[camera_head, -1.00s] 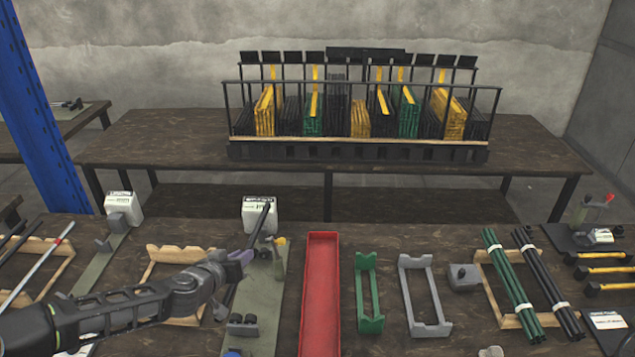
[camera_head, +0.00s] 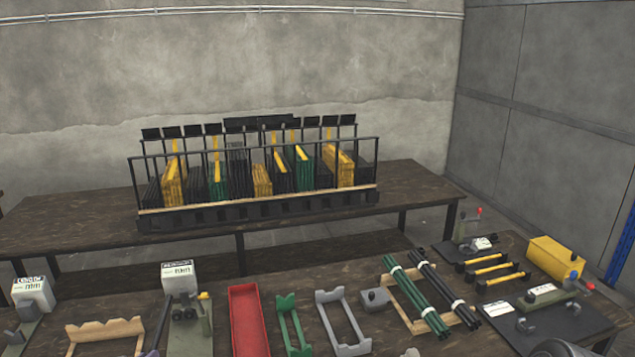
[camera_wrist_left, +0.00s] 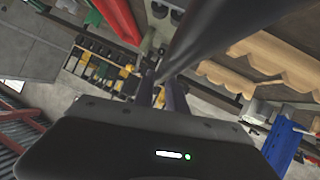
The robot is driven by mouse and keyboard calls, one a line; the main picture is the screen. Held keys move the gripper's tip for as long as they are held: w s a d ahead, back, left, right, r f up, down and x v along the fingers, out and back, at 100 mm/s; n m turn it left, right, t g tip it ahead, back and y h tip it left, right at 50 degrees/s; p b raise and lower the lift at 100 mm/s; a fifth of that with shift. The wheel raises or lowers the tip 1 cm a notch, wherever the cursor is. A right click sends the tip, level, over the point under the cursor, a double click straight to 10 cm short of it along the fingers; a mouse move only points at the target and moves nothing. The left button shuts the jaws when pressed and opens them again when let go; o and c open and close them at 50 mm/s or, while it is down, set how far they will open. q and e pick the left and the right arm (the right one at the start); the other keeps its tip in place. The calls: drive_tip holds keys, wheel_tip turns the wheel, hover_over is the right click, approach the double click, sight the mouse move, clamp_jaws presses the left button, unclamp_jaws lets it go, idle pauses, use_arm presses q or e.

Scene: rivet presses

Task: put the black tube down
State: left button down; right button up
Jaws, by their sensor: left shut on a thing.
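In the left wrist view my left gripper (camera_wrist_left: 168,92) is shut on the black tube (camera_wrist_left: 205,38). The tube runs from the fingers up toward the top right, large and close to the camera. In the head view only a small purple-grey bit of this gripper shows at the bottom edge, near the press with the white box (camera_head: 179,278). A thin dark length in front of that press may be the tube; its ends are hidden or cut off. My right gripper is not in view.
A wooden cradle (camera_head: 104,330) stands left of the press. To the right are a red tray (camera_head: 248,318), a green holder (camera_head: 291,325), a grey holder (camera_head: 342,320), and green (camera_head: 416,296) and black (camera_head: 446,287) tube bundles on a wooden rack. A loaded rack (camera_head: 258,208) stands behind.

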use_arm(q)
drive_tip(key=shift+s+r+y, duration=0.1)
drive_tip(key=shift+s+y, duration=0.2)
drive_tip(key=shift+s, duration=0.15)
drive_tip(key=shift+a+n, duration=0.1)
drive_tip(key=shift+n, duration=0.2)
drive_tip(key=d+f, duration=0.1)
drive_tip(key=d, duration=0.2)
drive_tip(key=s+d+f+n+y, duration=0.1)
drive_tip(key=d, duration=0.1)
drive_tip(key=d+f+y, duration=0.1)
drive_tip(key=d+f, duration=0.1)
drive_tip(key=d, duration=0.1)
drive_tip(key=shift+s+d+f+n, duration=0.1)
drive_tip(key=shift+s+d+n, duration=0.05)
drive_tip(key=shift+d+n, duration=0.25)
drive_tip(key=w+d+r+m+h+b, duration=0.1)
drive_tip(key=w+d+r+m+h, duration=0.2)
drive_tip(key=d+r, duration=0.9)
drive_tip(key=d, duration=0.2)
drive_tip(key=shift+d+r, duration=0.15)
drive_tip(key=shift+d, duration=0.2)
drive_tip(key=shift+w+d, duration=0.1)
